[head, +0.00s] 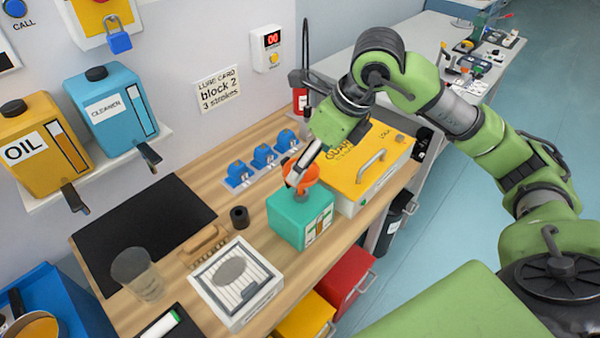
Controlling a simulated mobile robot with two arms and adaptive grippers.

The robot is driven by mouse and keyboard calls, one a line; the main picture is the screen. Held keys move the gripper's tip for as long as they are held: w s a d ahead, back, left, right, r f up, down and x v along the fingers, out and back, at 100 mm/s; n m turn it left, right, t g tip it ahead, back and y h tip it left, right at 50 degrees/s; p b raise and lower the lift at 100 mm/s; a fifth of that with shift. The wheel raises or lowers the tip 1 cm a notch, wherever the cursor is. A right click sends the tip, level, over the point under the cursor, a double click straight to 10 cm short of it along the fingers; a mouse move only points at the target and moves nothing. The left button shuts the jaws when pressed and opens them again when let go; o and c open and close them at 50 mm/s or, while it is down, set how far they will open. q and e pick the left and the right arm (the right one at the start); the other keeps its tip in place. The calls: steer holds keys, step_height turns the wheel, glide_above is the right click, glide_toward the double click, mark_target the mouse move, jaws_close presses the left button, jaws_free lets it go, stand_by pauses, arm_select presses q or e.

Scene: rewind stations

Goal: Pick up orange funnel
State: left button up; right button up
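The orange funnel (312,174) sits at the top of a teal box-shaped container (288,224) on the wooden bench. My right gripper (297,181) reaches down from above, and its fingers overlap the funnel in the picture, hiding part of it. Whether the fingers are closed on the funnel cannot be told. The funnel's lower part is hidden or inside the container's top. My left gripper is not in view.
A yellow-lidded case (362,160) stands close to the right of the teal container. Blue clips (264,156) sit behind it. A dark ring (239,217), a brush (203,244), a white-framed box (235,282) and a clear cup (138,275) stand to the left.

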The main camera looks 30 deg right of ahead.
mark_target(301, 184)
steer(key=shift+w+a+f, duration=0.1)
steer(key=shift+w+f, duration=0.2)
steer(key=shift+f, duration=0.25)
steer(key=shift+w+f, duration=0.1)
steer(key=shift+f, duration=0.2)
steer(key=p+x, duration=0.2)
steer(key=x, duration=0.2)
steer(key=shift+w+f+p, duration=0.2)
steer(key=shift+f+p, duration=0.1)
steer(key=shift+p, duration=0.05)
steer(key=shift+w+f, duration=0.1)
steer(key=shift+f, duration=0.15)
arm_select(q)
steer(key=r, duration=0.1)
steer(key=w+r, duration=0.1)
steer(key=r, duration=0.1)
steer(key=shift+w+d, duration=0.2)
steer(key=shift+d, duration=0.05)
arm_select(e)
steer(key=c, duration=1.1)
